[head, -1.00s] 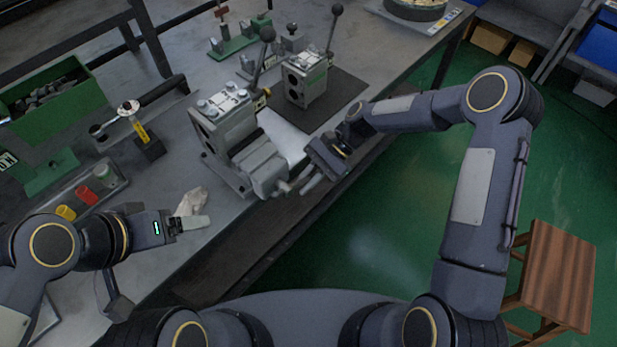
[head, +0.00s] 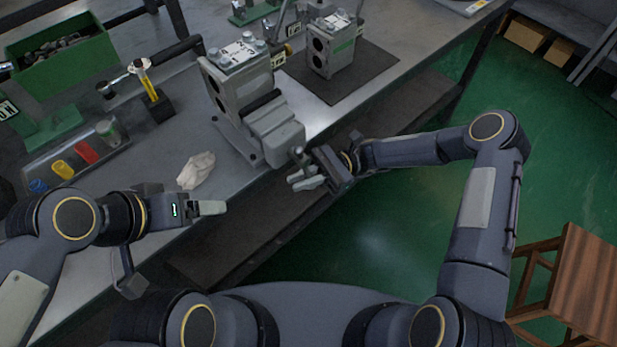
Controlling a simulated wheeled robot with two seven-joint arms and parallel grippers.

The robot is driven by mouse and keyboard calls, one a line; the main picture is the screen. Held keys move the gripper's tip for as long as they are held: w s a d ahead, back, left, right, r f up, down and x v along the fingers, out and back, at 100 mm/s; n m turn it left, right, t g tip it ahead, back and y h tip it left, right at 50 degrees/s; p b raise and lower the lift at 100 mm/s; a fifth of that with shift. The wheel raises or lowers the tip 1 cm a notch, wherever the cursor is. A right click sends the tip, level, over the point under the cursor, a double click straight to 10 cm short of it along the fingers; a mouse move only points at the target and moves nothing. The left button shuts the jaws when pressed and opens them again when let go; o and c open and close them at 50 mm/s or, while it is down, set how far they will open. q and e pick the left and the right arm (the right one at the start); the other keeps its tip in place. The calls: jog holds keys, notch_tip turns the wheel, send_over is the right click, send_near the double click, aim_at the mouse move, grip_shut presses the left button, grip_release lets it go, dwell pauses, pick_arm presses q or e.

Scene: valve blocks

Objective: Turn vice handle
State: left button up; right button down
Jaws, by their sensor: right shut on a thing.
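The grey vice (head: 270,125) stands at the front edge of the bench, with a valve block (head: 238,75) clamped in it. The vice handle (head: 298,154) is a short bar at the vice's front end, and its upper end shows beside my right gripper. My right gripper (head: 304,179) reaches in from the right and is shut on the handle. The fingers cover much of the bar. My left gripper (head: 208,208) is over the front edge of the bench, apart from the vice. Only one pale finger shows clearly there.
A crumpled cloth (head: 197,170) lies left of the vice. A second valve block (head: 332,45) stands on a dark mat (head: 375,70) behind. A tool tray (head: 90,155), a hammer (head: 128,75) and a green bin (head: 62,60) are at left. A wooden stool (head: 575,285) stands at right.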

jog(key=shift+s+a+m+g+y+b, duration=0.3)
jog(key=shift+s+a+y+b, duration=0.25)
jog(key=shift+y, duration=0.35)
jog(key=c, duration=1.5)
grip_release()
jog(key=b+v, duration=0.1)
jog(key=v, duration=0.6)
jog(key=shift+w+d+f, duration=0.15)
jog(key=shift+w+d, duration=0.05)
jog(key=shift+d, duration=0.15)
